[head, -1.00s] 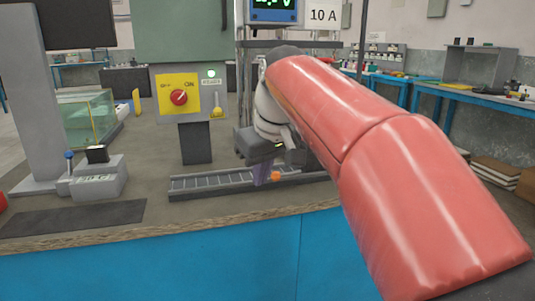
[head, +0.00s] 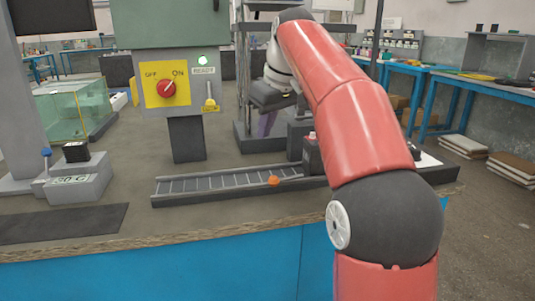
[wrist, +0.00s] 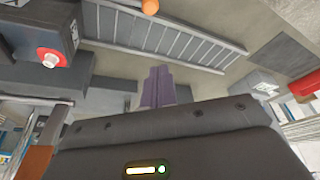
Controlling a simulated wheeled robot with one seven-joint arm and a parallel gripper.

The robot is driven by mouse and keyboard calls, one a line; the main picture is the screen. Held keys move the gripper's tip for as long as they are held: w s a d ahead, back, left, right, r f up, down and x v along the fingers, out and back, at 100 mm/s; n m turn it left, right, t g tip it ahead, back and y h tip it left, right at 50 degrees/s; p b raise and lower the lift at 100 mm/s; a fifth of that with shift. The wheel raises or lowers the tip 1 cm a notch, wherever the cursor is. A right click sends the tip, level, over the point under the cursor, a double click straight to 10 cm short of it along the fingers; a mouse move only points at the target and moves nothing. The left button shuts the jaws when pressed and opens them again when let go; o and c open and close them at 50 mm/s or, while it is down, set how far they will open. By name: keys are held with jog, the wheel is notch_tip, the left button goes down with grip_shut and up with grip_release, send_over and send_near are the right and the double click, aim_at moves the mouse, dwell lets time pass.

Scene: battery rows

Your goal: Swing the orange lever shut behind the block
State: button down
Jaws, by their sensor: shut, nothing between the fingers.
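The orange lever shows as a round orange knob (head: 273,180) at the front edge of a grey roller track (head: 215,187); it also shows at the top of the wrist view (wrist: 149,6). The rest of the lever cannot be made out. A dark block (head: 311,158) with a small reddish button on top stands at the track's right end; I cannot tell if this is the task's block. My gripper (head: 265,124) has purple fingers, shut and empty, raised behind the track and apart from the knob. Its fingers also show in the wrist view (wrist: 158,88).
A yellow switch panel (head: 153,97) with a red dial and a green lamp stands behind the track. A grey box (head: 78,183) and a dark mat (head: 60,223) are on the left. The bench's front edge is near. My arm covers the right side.

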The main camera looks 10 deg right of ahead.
aim_at(287, 179)
jog(key=b+x, duration=0.3)
jog(key=x, duration=0.7)
jog(key=shift+s+d+f+b, duration=0.1)
jog(key=shift+s+d+b, duration=0.1)
jog(key=shift+s+d, duration=0.3)
jog(key=shift+s+d+b, duration=0.15)
jog(key=shift+s+d, duration=0.1)
jog(key=shift+s, duration=0.4)
jog(key=shift+s+d+f, duration=0.1)
jog(key=shift+s+d, duration=0.25)
jog(key=shift+s, duration=0.2)
jog(key=shift+s, duration=0.1)
